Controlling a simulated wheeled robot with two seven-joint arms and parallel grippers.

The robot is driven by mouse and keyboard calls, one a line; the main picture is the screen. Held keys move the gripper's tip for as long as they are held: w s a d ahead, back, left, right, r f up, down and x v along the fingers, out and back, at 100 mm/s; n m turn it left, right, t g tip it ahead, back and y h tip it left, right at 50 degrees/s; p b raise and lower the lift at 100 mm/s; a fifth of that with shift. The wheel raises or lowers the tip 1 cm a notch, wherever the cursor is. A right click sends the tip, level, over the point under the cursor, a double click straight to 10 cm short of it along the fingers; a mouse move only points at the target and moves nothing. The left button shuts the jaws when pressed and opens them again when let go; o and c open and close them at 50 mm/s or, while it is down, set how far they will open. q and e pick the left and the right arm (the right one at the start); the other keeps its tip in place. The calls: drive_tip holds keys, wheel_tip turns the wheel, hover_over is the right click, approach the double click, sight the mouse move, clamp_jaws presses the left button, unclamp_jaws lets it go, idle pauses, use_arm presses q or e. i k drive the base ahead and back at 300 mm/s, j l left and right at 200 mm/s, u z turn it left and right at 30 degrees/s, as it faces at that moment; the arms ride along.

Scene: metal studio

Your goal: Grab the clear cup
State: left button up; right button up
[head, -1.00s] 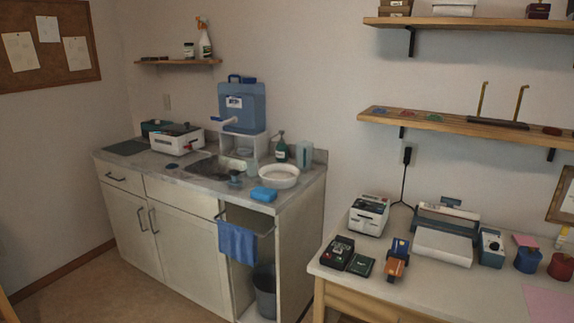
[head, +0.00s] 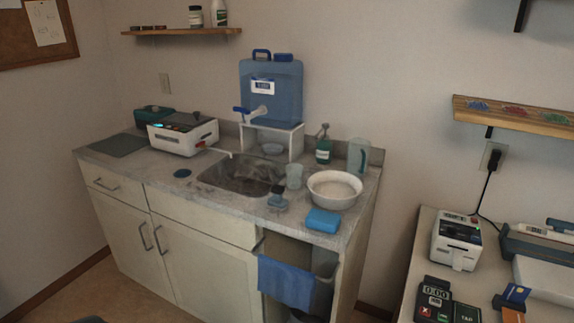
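A small clear cup (head: 294,176) stands upright on the counter, at the right edge of the sink and left of the white bowl. A taller clear pitcher-like vessel (head: 358,156) stands at the back right of the counter, against the wall. Neither of my grippers shows in the head view, so nothing can be seen of what they hold.
The counter (head: 135,168) holds a sink (head: 240,176), a white bowl (head: 334,190), a blue sponge (head: 323,221), a green bottle (head: 323,146) and a blue water tank (head: 272,92). A desk with devices (head: 458,238) stands at right. Floor shows at lower left.

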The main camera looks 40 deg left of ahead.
sight(294, 177)
drive_tip(key=i+j, duration=0.1)
drive_tip(key=j, duration=0.4)
drive_tip(key=i+j, duration=0.1)
drive_tip(key=j, duration=0.9)
drive_tip(key=i, duration=0.05)
